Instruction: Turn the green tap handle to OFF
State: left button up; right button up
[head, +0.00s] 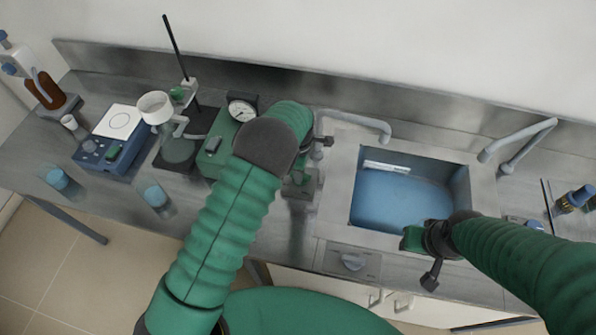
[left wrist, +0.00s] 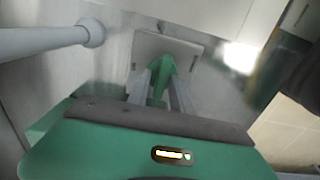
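The green tap handle (left wrist: 160,72) stands on a pale square plate (left wrist: 190,47) in the left wrist view. My left gripper's two grey fingers (left wrist: 161,93) lie on either side of the handle. Whether they press on it cannot be made out. In the head view my left gripper (head: 306,165) is left of the sink, and its forearm hides part of that area. A small green part shows just below it. My right gripper (head: 428,242) is over the front right edge of the sink. Its fingertips are not clear. No OFF marking is readable.
The sink (head: 400,198) has a grey faucet (head: 362,121) behind it and another pipe (head: 520,143) at the right. A gauge (head: 241,107), a blue hotplate (head: 110,148) and glass beakers (head: 156,196) stand on the left of the steel bench.

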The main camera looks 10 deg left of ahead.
pick_arm(q)
jog(key=shift+o, duration=0.4)
notch_tip(320, 180, up, 17)
jog(key=b, duration=0.2)
jog(key=shift+f, duration=0.15)
dwell(0.4)
